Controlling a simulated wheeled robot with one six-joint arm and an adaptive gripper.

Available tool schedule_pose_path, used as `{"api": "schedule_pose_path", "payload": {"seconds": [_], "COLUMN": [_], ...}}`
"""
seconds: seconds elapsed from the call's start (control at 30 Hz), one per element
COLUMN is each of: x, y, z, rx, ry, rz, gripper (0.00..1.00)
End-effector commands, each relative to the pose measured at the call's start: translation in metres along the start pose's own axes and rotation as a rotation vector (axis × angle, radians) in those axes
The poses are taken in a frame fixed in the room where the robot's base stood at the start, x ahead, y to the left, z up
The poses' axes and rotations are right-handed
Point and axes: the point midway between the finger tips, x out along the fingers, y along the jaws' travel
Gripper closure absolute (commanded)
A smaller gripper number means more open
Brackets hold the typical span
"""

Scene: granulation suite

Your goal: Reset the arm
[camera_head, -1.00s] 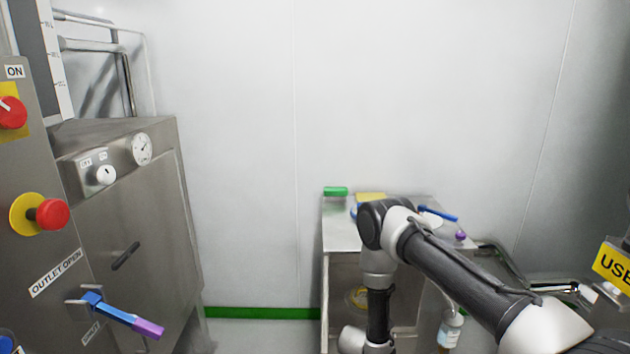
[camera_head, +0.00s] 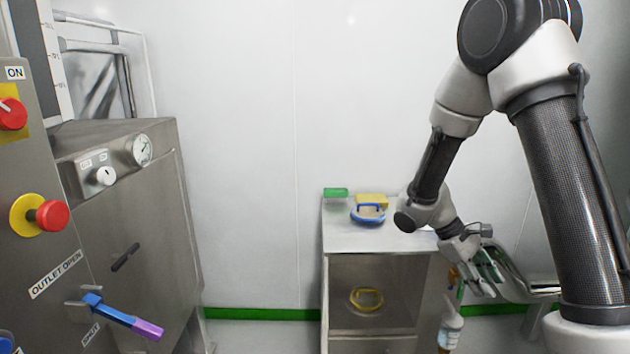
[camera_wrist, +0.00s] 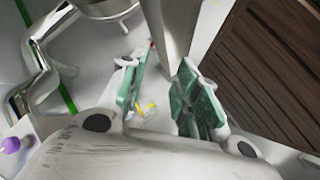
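My arm is raised and bent at the right of the head view, with its forearm hanging down. My gripper (camera_head: 485,274) is at its lower end, just right of the steel cabinet (camera_head: 340,238) and around the height of its top. In the wrist view my gripper (camera_wrist: 162,95) shows two green-padded fingers spread apart. No object is held between them. A grey post (camera_wrist: 172,25) shows beyond the fingers; its distance is unclear.
A blue-rimmed round item (camera_head: 371,216), a yellow block (camera_head: 372,200) and a green-topped item (camera_head: 336,192) are on the cabinet. A bottle (camera_head: 450,325) is below my gripper.

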Motion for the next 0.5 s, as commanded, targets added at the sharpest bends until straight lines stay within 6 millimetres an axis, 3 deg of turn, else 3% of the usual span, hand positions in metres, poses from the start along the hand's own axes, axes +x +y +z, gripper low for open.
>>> {"api": "schedule_pose_path", "payload": {"seconds": [0.03, 0.2, 0.5], "x": [-0.011, -0.037, -0.078], "y": [-0.003, -0.025, -0.062], "z": [0.02, 0.074, 0.148], "rx": [0.044, 0.17, 0.406], "ry": [0.041, 0.179, 0.473], "rz": [-0.048, -0.206, -0.414], "gripper": [0.69, 0.69, 0.69]}}
